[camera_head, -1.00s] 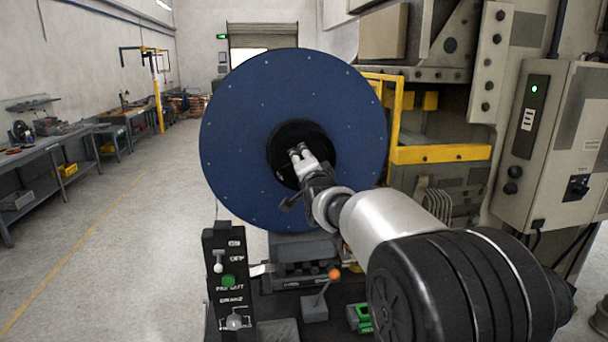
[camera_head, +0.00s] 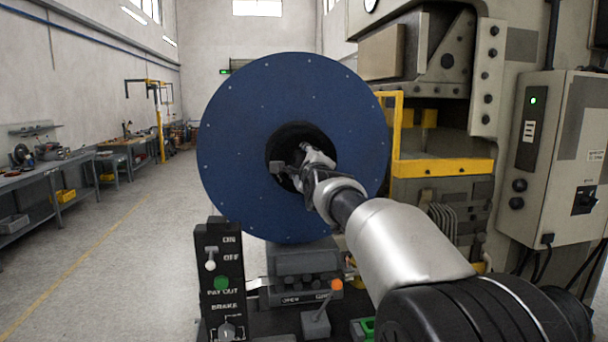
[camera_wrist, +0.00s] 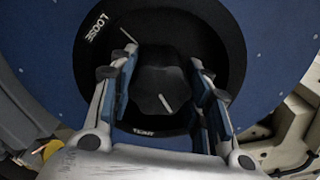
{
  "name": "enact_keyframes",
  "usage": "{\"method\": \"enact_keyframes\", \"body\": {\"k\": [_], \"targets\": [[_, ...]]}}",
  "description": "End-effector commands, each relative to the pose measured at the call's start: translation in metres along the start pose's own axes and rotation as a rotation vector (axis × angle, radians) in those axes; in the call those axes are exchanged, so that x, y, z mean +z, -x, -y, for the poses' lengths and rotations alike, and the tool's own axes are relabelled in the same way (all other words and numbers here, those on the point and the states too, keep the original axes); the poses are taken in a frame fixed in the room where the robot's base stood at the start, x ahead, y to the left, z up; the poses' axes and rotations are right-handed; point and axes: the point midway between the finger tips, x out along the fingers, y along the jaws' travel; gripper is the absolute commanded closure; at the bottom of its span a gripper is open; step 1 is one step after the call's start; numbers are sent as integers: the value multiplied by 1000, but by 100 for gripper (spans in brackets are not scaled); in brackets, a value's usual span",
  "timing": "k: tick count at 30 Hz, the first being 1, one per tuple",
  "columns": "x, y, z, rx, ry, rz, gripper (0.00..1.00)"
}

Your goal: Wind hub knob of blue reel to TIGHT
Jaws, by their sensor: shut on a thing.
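The blue reel (camera_head: 235,115) stands upright ahead of me, with a dark round hub at its centre. My gripper (camera_head: 298,163) reaches into the hub. In the wrist view the dark hub knob (camera_wrist: 160,72) sits between the two fingers of my gripper (camera_wrist: 160,84), which is shut on it. The word LOOSE (camera_wrist: 97,27) shows at the hub's upper left, and the word TIGHT (camera_wrist: 143,132) at its bottom. A white line on the knob lies at its lower right edge, a little right of TIGHT. Another white line shows near LOOSE. The fingers hide the knob's sides.
A control panel (camera_head: 222,265) with ON, OFF, PAY OUT and BRAKE stands at lower left of the reel. An orange-tipped lever (camera_head: 318,318) is below the reel. A yellow frame (camera_head: 440,167) and grey machine are right. The floor at left is clear.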

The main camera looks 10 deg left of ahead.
Motion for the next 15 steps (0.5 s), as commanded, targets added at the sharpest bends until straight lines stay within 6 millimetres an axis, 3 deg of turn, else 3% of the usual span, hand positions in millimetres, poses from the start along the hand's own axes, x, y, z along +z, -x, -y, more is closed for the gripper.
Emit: {"method": "enact_keyframes", "body": {"k": [15], "targets": [[0,0,1,-2,-365,1,80]]}}
